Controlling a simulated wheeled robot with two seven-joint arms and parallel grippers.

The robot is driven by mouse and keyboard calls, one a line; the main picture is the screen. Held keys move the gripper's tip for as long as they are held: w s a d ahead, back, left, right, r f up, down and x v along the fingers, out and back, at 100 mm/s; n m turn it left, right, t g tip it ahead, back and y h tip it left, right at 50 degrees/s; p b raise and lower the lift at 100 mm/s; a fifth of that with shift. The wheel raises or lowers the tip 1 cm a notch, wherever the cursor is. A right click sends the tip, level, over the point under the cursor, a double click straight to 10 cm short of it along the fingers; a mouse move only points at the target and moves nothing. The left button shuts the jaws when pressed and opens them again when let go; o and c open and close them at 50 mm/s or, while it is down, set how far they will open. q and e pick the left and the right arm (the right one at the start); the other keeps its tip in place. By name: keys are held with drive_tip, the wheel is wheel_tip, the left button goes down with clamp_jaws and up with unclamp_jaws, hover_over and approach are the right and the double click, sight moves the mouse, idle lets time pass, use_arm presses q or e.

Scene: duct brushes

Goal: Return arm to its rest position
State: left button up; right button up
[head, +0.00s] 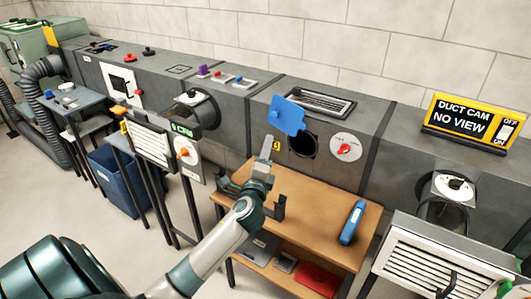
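My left arm comes in from the lower left and reaches over the wooden table. The narrow grey tip of my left gripper (266,152) is in front of the duct wall, just left of a round dark opening (302,144). Dark bracket-like pieces show on both sides of the wrist; I cannot tell whether they are fingers or a stand. I see nothing clearly held, and the finger gap cannot be made out. A blue flap (286,115) stands by the opening.
The wooden table (318,222) holds a blue tool (352,222) on its right. Its lower shelf has a red item (316,279). A grey duct (372,130) runs along the wall. A louvred panel (420,272) is at lower right, a blue bin (118,182) at left.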

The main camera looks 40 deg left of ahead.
use_arm(q)
drive_tip(key=shift+s+d, duration=0.1)
drive_tip(key=shift+s, duration=0.1)
idle(0.4)
drive_tip(key=s+d+f+n+g+h, duration=0.1)
drive_tip(key=s+d+f+n+g, duration=0.15)
drive_tip(key=s+f, duration=0.3)
drive_tip(key=s+d+f+n+g+h, duration=0.1)
drive_tip(key=s+d+f+n+g, duration=0.2)
drive_tip(key=f, duration=0.4)
drive_tip(key=s+d+f+n+g+h, duration=0.2)
drive_tip(key=s+d+f+n+g, duration=0.15)
drive_tip(key=s+d, duration=0.45)
drive_tip(key=s+d+f+n+g+h, duration=0.2)
drive_tip(key=s+d+f, duration=0.25)
drive_tip(key=s, duration=0.75)
drive_tip(key=s+d+f+n+g+h, duration=0.3)
drive_tip(key=s+d+f, duration=0.2)
drive_tip(key=s, duration=0.6)
drive_tip(key=w+d+f+t, duration=0.1)
drive_tip(key=w+d+f, duration=0.15)
drive_tip(key=f, duration=0.75)
drive_tip(key=w+d+f+t, duration=0.1)
drive_tip(key=w+f, duration=0.3)
drive_tip(key=f, duration=0.6)
drive_tip(key=s+d+f+t+h, duration=0.1)
drive_tip(key=s+d+f+t, duration=0.1)
drive_tip(key=f, duration=1.2)
drive_tip(key=shift+s+f+m, duration=0.4)
drive_tip(key=shift+s, duration=0.3)
